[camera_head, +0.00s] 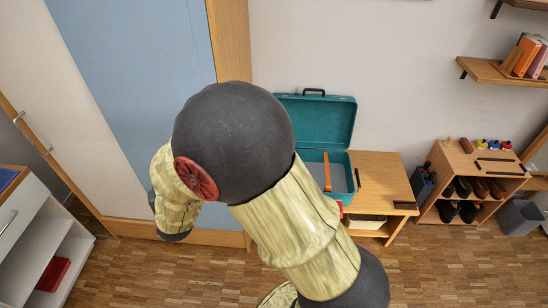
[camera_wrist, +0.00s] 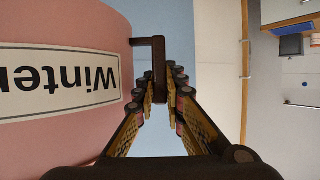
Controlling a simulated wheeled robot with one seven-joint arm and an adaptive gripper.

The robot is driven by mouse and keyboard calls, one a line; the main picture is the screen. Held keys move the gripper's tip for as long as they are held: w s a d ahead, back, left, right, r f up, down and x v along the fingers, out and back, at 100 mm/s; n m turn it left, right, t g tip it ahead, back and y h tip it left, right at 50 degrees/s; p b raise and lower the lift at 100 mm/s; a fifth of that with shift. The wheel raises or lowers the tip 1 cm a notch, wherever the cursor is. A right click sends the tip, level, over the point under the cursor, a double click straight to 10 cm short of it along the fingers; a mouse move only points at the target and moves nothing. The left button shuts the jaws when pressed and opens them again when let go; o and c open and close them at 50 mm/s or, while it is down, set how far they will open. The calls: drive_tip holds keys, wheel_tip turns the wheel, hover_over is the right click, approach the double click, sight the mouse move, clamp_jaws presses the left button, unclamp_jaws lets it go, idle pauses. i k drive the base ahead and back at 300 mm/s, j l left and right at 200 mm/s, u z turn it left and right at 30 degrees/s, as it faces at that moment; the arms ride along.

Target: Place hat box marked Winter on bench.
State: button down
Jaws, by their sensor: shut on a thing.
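The hat box (camera_wrist: 60,45) is pink and fills the left of the wrist view. Its white label reads "Winter" and appears upside down there. My gripper (camera_wrist: 160,92) is shut on the box's dark brown handle (camera_wrist: 158,62), with the fingers on either side of it. In the head view my arm hides both the gripper and the box. A low wooden bench-like table (camera_head: 385,170) stands against the wall right of my arm. An open teal suitcase (camera_head: 318,118) sits on its left part. My arm hides the table's left end.
A dark bar-shaped item (camera_head: 405,205) lies at the table's front right corner. A shoe rack (camera_head: 480,160) stands to the right, with a grey bin (camera_head: 520,216) beside it. Wall shelves hang above. A white cabinet (camera_head: 40,235) is at far left. Wood floor is clear in front.

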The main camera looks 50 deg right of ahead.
sight(384, 179)
drive_tip(key=z, duration=1.4)
drive_tip(key=i+z, duration=0.3)
drive_tip(key=z, duration=0.2)
drive_tip(key=i+z, duration=0.45)
drive_tip(key=i+j, duration=0.3)
drive_tip(key=i, duration=0.1)
